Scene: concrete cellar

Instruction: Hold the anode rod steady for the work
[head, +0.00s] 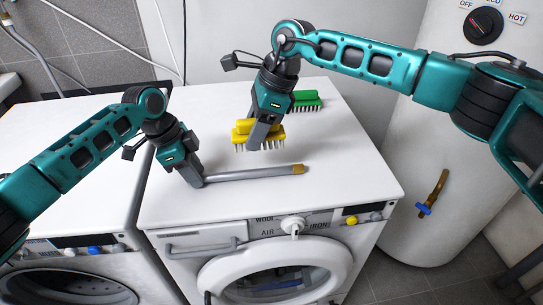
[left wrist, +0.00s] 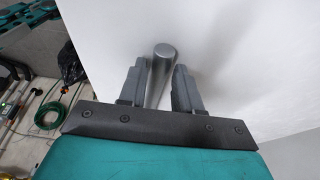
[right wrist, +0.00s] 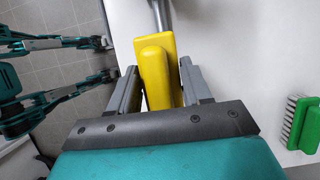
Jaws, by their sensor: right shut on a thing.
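The anode rod (head: 250,173) is a long grey bar with a brass-coloured end (head: 298,169), lying level over the white top of the washing machine. My left gripper (head: 196,180) is at the rod's left end. In the left wrist view the rod's grey end (left wrist: 164,52) stands between the two fingers (left wrist: 160,88); whether both press on it I cannot tell. My right gripper (head: 259,135) is shut on a yellow brush (head: 242,127), bristles down, just behind the rod. The brush's yellow back (right wrist: 154,62) shows between the fingers (right wrist: 158,88).
A green brush (head: 307,100) lies behind on the white top (head: 350,165). A white tank (head: 435,125) with a dial (head: 483,26) and a blue-handled tap (head: 425,209) stands at right. A second washing machine (head: 75,185) is at left. The white top is clear right of the rod.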

